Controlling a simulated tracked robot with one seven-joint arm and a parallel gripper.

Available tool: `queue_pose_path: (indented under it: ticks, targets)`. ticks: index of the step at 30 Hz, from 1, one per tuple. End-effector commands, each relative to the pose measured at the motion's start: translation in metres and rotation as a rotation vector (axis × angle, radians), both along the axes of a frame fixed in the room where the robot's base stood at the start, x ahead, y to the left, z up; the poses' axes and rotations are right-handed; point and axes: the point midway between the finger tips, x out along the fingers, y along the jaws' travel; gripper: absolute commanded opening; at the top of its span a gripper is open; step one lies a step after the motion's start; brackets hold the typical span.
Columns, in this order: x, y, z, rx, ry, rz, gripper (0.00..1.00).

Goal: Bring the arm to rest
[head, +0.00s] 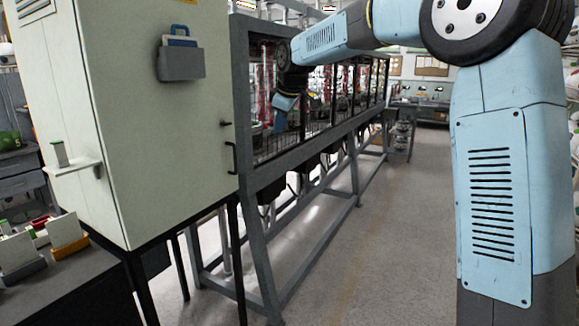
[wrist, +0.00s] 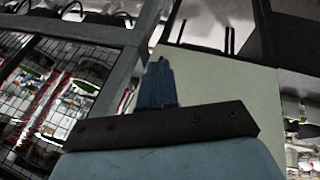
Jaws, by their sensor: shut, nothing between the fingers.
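My gripper (wrist: 160,85) shows in the wrist view as blue fingers pressed together, with nothing between them. In the head view my blue arm reaches from the right across the top, and its gripper end (head: 284,104) hangs downward in front of the caged grey frame. Whether it touches the frame cannot be told. In the wrist view the pale cabinet panel (wrist: 225,88) lies behind and to the right of the fingers.
The pale cabinet (head: 165,120) stands at left, with a grey holder (head: 182,64) and a small shelf (head: 75,167). The grey frame (head: 262,177) with mesh runs back from it. A cluttered dark bench (head: 75,290) is at lower left. The floor (head: 375,240) is open right of the frame.

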Motion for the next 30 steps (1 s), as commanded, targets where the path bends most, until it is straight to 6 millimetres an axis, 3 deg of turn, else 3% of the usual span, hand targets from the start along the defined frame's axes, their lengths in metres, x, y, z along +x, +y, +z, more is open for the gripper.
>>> queue_pose_path:
  ticks: [6,15,23,30]
  targets:
    - [-0.062,-0.052,0.015,-0.001,0.010,-0.178,0.00]
    - [-0.150,-0.123,0.018,0.039,0.025,-0.435,0.00]
    - [-0.232,-0.179,0.006,0.109,0.038,-0.666,0.00]
    - [-0.308,-0.223,-0.020,0.200,0.057,-0.873,0.00]
